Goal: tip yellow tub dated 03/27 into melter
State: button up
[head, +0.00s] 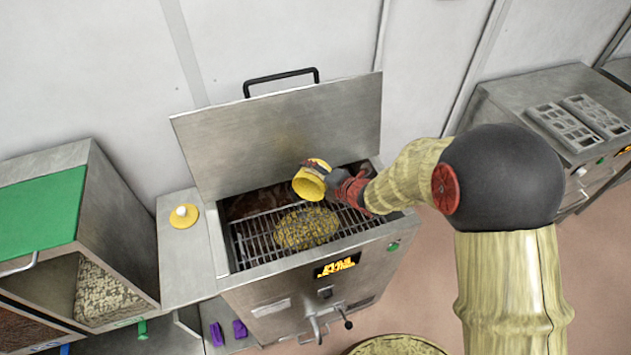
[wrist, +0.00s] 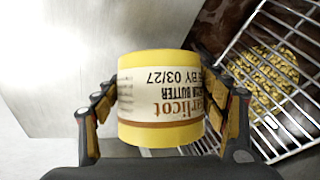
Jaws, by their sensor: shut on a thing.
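My gripper (head: 333,181) is shut on the yellow tub (head: 308,184) and holds it above the melter's grate. The tub is tilted, its round yellow end facing down and left in the head view. In the wrist view the tub (wrist: 160,134) sits between both fingers (wrist: 162,108), its white label upside down and reading "BY 03/27" and "BUTTER". The melter (head: 290,285) has its lid (head: 280,130) raised. The tub's inside is not clearly visible.
A yellow disc with a white knob (head: 183,216) lies on the ledge left of the melter. A green-topped bin cabinet (head: 40,215) stands at the left. Purple clips (head: 239,329) lie below. A steel bench with moulds (head: 580,122) stands at the right. The raised lid bounds the back.

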jog(key=shift+s+a+n+t+b, duration=0.25)
jog(key=shift+s+n+t+b, duration=0.5)
jog(key=shift+b, duration=4.15)
jog(key=t+b, duration=0.1)
jog(key=b, duration=0.4)
jog(key=n+t+b, duration=0.1)
jog(key=b, duration=0.5)
jog(key=shift+s+a+r+h+b, duration=0.3)
jog(key=shift+s+r+h, duration=0.05)
jog(key=shift+s+h, duration=0.05)
jog(key=shift+s+a+r+n, duration=0.15)
jog(key=shift+s+r+n, duration=0.05)
jog(key=shift+n, duration=0.05)
jog(key=shift+s+r+t, duration=0.1)
jog(key=shift+t, duration=0.35)
